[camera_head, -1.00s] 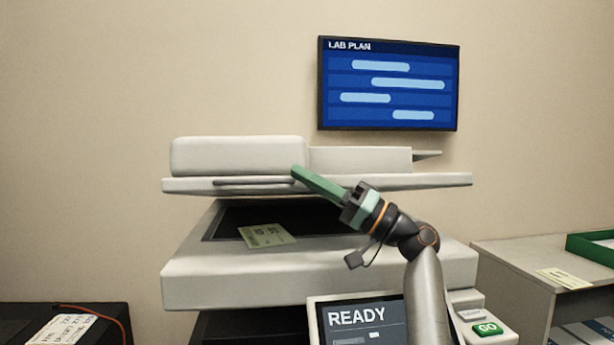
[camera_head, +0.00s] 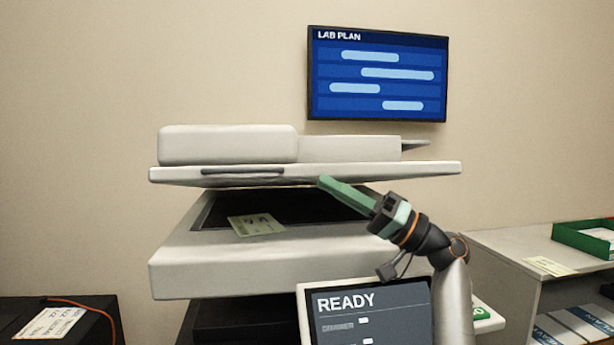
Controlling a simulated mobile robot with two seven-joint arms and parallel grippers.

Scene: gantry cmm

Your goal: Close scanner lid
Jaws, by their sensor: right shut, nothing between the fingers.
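The scanner lid (camera_head: 350,172) is a wide pale slab with a raised feeder on top and a dark handle (camera_head: 242,172) on its front edge. It is raised above the scanner body (camera_head: 215,262), with an open gap between them. A pale printed card (camera_head: 256,224) lies on the dark scanner glass (camera_head: 305,207). My right gripper (camera_head: 324,183) has long green fingers, shut and empty. Its tips are just under the lid's front edge, right of the handle; I cannot tell whether they touch it. My left gripper is not in view.
A READY screen (camera_head: 365,315) stands at the scanner's front, partly behind my right arm. A side cabinet (camera_head: 510,270) with a green tray (camera_head: 585,241) is at right. A dark box (camera_head: 98,315) with a label is at left. A LAB PLAN monitor (camera_head: 378,75) hangs behind.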

